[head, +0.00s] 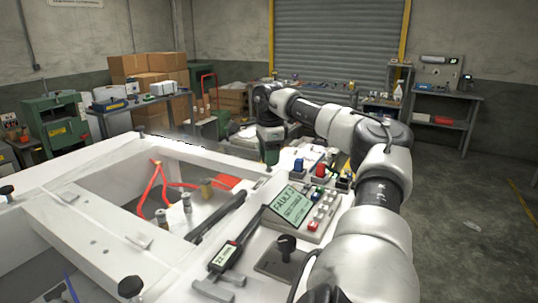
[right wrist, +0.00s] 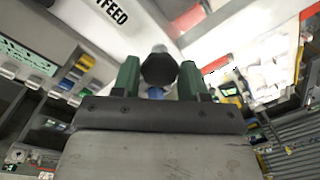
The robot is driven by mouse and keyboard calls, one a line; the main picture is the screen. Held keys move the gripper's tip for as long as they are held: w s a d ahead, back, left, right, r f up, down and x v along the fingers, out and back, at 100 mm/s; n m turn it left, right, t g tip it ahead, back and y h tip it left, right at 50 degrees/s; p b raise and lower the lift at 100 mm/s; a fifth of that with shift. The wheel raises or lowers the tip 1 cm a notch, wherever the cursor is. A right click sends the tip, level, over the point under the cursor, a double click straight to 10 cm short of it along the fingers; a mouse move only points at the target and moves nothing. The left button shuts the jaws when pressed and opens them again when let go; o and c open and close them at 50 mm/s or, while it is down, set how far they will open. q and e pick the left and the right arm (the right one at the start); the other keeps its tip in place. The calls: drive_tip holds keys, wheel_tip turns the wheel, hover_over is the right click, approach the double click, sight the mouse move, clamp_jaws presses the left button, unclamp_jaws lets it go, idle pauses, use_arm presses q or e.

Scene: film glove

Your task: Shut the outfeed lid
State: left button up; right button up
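In the right wrist view a white panel (right wrist: 85,25) carries black letters ending in "FEED"; the rest of the word is cut off. A dark round knob (right wrist: 158,68) on a pale stem shows between the fingertips of my right gripper (right wrist: 158,78). The two green fingers stand apart on either side of the knob; a firm grip on it does not show. In the head view my right gripper (head: 270,152) points down at the far right corner of the white machine (head: 95,160). Which panel there is the outfeed lid is hard to tell. My left gripper is not in view.
The machine's open bay holds red tubing (head: 152,188). A control panel with a green "FAULT" screen (head: 292,205) and several buttons stands to its right. A black knob (head: 286,246) rises near the front.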

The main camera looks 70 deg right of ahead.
sight(270, 170)
clamp_jaws()
drive_tip(key=f, duration=0.2)
drive_tip(key=f+y, duration=0.1)
drive_tip(key=shift+d+f, duration=0.35)
drive_tip(key=shift+a, duration=0.1)
drive_tip(key=shift+f, duration=0.1)
drive_tip(key=shift+o, duration=1)
unclamp_jaws()
drive_tip(key=shift+s, duration=0.1)
drive_tip(key=shift+o, duration=1.3)
